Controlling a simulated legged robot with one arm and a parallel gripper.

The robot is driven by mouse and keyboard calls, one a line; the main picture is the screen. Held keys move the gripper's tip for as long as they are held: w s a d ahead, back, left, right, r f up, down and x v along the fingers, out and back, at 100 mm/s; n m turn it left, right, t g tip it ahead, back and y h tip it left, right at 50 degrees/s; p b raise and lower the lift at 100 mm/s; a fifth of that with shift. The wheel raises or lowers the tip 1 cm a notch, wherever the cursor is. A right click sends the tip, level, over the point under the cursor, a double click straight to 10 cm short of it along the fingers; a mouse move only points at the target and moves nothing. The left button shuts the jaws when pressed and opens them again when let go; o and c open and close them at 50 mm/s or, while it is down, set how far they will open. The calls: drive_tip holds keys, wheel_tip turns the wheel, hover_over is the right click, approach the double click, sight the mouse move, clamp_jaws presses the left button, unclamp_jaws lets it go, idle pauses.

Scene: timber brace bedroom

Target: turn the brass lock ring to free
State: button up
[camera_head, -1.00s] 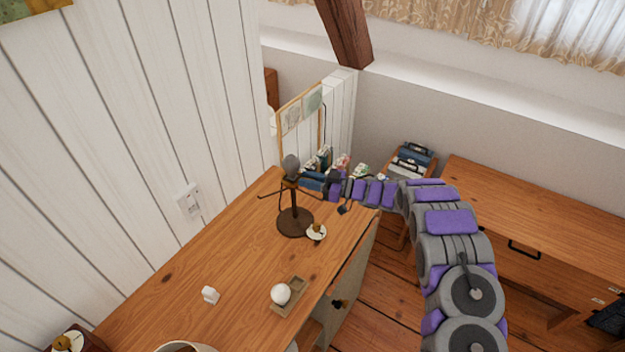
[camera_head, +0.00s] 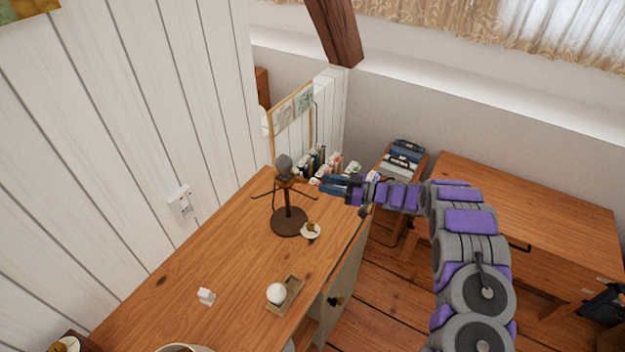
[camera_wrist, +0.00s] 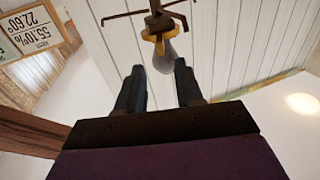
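A dark stand (camera_head: 288,208) with a round base, a grey rounded top and thin side arms stands upright on the wooden desktop. The brass lock ring (camera_head: 285,180) is a small yellowish band just below the grey top. In the wrist view the brass ring (camera_wrist: 160,36) shows at the top centre, between the dark arms and the grey knob. My gripper (camera_head: 324,184) is to the right of the stand, apart from it. In the wrist view its two fingers (camera_wrist: 158,72) are spread with nothing between them, and the ring lies beyond their tips. The ring's turn position is too small to tell.
A white dish with a brass piece (camera_head: 311,231) sits beside the stand base. A wooden tray (camera_head: 293,284) with a white ball (camera_head: 276,293) and a small white item (camera_head: 206,297) are nearer.

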drive_tip(key=v, duration=0.9)
drive_tip(key=shift+p, duration=0.3)
drive_tip(key=shift+c, duration=0.5)
